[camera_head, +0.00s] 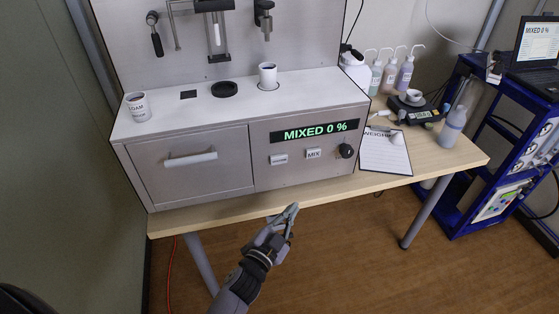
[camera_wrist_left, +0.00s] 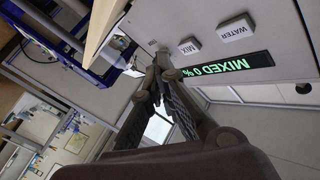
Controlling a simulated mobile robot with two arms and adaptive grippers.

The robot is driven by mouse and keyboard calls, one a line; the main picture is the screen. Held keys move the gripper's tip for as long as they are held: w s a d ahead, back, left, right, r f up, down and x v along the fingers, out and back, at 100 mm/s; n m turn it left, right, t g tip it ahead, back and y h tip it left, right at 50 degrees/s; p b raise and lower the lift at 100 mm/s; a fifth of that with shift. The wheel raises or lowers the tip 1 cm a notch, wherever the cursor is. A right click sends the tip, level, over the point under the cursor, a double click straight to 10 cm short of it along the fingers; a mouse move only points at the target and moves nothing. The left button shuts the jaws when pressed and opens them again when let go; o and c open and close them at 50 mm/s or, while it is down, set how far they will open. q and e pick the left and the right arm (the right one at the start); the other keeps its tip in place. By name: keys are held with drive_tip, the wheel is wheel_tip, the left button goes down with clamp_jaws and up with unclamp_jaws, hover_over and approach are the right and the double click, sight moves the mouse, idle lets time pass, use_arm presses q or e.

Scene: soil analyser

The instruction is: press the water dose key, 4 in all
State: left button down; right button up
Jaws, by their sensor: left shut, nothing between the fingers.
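The soil analyser (camera_head: 215,135) stands on the wooden bench. Its front has a white water key (camera_head: 279,159), a MIX key (camera_head: 314,153) to its right, and a green display (camera_head: 313,132) above reading "MIXED 0 %". In the left wrist view the WATER key (camera_wrist_left: 236,29) and the MIX key (camera_wrist_left: 189,46) show near the top, upside down. My left gripper (camera_head: 292,209) is shut and empty, below and apart from the keys, in front of the bench edge. It also shows in the left wrist view (camera_wrist_left: 163,58). My right gripper is not in view.
A white cup (camera_head: 267,76) stands on the analyser's top, and a labelled can (camera_head: 138,107) at its left end. A black knob (camera_head: 346,151) is right of the MIX key. A clipboard (camera_head: 385,154), scale (camera_head: 413,110) and bottles are at the right. The floor before the bench is clear.

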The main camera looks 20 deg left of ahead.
sight(279, 159)
use_arm(q)
wheel_tip(279, 159, up, 7)
drive_tip(key=m+t, duration=0.1)
drive_tip(key=shift+w+h, duration=0.2)
drive_tip(key=shift+h, duration=0.1)
drive_tip(key=shift+w, duration=0.1)
drive_tip(key=w+a, duration=0.5)
drive_tip(key=w, duration=0.2)
drive_tip(key=shift+w, duration=0.15)
idle(1.3)
drive_tip(key=shift+w+a+f, duration=0.1)
drive_tip(key=shift+w+a, duration=0.1)
drive_tip(key=shift+w, duration=0.05)
drive_tip(key=shift+w+a, duration=0.2)
drive_tip(key=shift+w, duration=0.15)
idle(1.3)
drive_tip(key=shift+s+d, duration=0.45)
drive_tip(key=shift+s, duration=0.25)
drive_tip(key=shift+w, duration=0.15)
